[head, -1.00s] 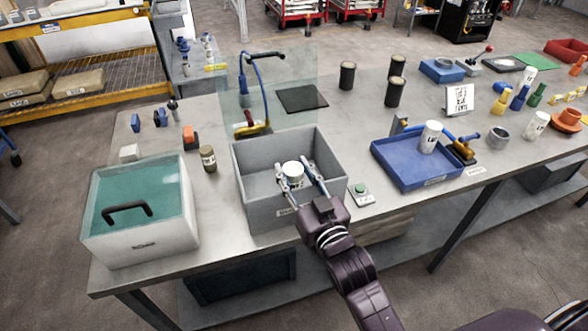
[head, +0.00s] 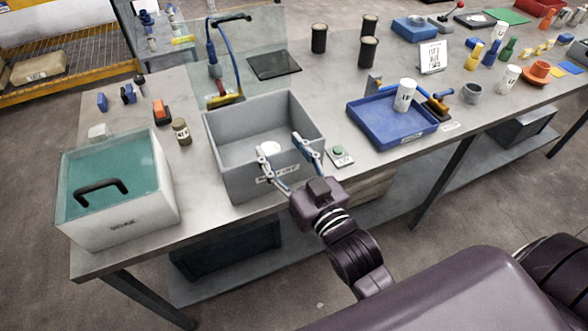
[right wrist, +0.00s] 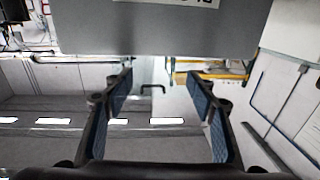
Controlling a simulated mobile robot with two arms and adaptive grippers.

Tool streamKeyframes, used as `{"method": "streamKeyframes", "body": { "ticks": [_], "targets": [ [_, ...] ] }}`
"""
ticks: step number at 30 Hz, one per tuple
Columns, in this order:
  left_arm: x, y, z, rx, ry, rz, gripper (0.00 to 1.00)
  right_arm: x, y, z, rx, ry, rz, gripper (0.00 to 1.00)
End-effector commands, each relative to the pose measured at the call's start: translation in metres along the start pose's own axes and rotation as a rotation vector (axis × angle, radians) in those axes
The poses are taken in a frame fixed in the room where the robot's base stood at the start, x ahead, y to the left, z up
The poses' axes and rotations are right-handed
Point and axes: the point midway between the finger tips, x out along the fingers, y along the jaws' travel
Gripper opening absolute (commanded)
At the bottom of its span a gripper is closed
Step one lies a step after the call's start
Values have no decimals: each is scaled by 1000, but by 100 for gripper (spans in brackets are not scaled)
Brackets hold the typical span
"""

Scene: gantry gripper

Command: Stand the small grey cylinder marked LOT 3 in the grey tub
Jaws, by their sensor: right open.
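The grey tub (head: 226,166) stands on the bench, open at the top, with a label on its front wall. A pale cylinder (head: 271,148) is inside it near the front; only its light top shows and the front wall hides the rest. I cannot read its marking. My right gripper (head: 279,144) is open at the tub's front side, with the labelled wall showing between its fingers. In the right wrist view the open gripper (right wrist: 160,74) has nothing between its fingers, and the tub's front wall (right wrist: 160,35) fills the top. My left gripper is not in view.
A white bin with a teal lid (head: 118,180) stands left of the tub. A small box with a green button (head: 340,155) is to its right, then a blue tray (head: 385,138) holding a white cylinder (head: 405,95). A clear panel and blue hook stand behind the tub.

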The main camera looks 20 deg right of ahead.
Motion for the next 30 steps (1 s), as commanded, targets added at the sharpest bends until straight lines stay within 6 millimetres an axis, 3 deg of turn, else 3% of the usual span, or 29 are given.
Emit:
{"method": "streamKeyframes", "body": {
  "ticks": [3, 10, 30],
  "targets": [
    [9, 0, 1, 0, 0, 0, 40, -24, 0, 4, 0, -2, 0, 52],
    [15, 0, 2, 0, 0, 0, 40, -52, 0, 2, 0, -1, 0, 52],
    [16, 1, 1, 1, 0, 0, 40, -59, 0, 0, 0, 1, 0, 52]
  ]
}}
